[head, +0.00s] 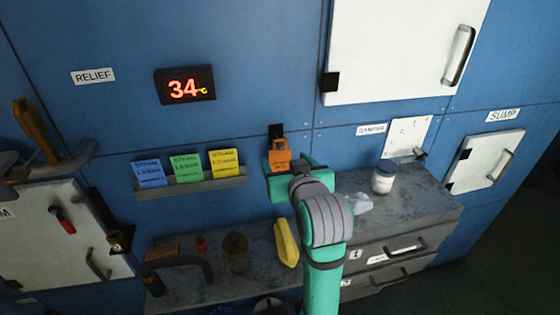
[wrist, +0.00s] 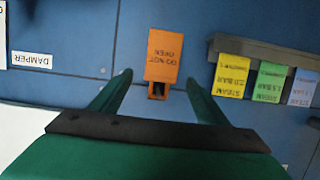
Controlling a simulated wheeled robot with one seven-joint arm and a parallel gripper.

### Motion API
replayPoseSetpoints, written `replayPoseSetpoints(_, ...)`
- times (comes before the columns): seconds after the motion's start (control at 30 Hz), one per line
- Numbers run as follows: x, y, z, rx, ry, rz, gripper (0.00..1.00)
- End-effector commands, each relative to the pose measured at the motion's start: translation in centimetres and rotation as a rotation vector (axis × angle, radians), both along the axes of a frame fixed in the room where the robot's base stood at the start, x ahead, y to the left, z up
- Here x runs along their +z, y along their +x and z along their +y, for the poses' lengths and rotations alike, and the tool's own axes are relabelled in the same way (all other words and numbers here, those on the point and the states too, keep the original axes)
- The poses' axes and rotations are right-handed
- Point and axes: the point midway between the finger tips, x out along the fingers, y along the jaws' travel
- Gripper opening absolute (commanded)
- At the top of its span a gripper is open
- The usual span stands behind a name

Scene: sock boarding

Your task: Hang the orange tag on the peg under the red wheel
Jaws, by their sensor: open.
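The orange tag (head: 279,156) hangs on the blue wall just below a small black holder (head: 276,131). In the wrist view the tag (wrist: 162,57) appears upside down and reads "DO NOT OPEN". My gripper (head: 284,168) is at the tag. In the wrist view its green fingers (wrist: 158,82) are apart, one on each side of the tag's narrow end, and hold nothing. I cannot make out a red wheel or a peg under it in either view.
A ledge (head: 196,187) with blue, green and yellow cards is left of my gripper. Below is a grey counter (head: 205,283) with bottles and a yellow item (head: 286,242). A white jar (head: 383,178) stands right. A pipe and handles crowd the left wall.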

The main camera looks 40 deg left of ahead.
Motion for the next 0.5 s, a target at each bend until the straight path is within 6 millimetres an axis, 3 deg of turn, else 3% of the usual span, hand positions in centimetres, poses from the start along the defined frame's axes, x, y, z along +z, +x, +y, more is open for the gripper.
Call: replayPoseSetpoints(0.5,-1.7,3.1,4.0,0.000,-0.001,0.000,0.69)
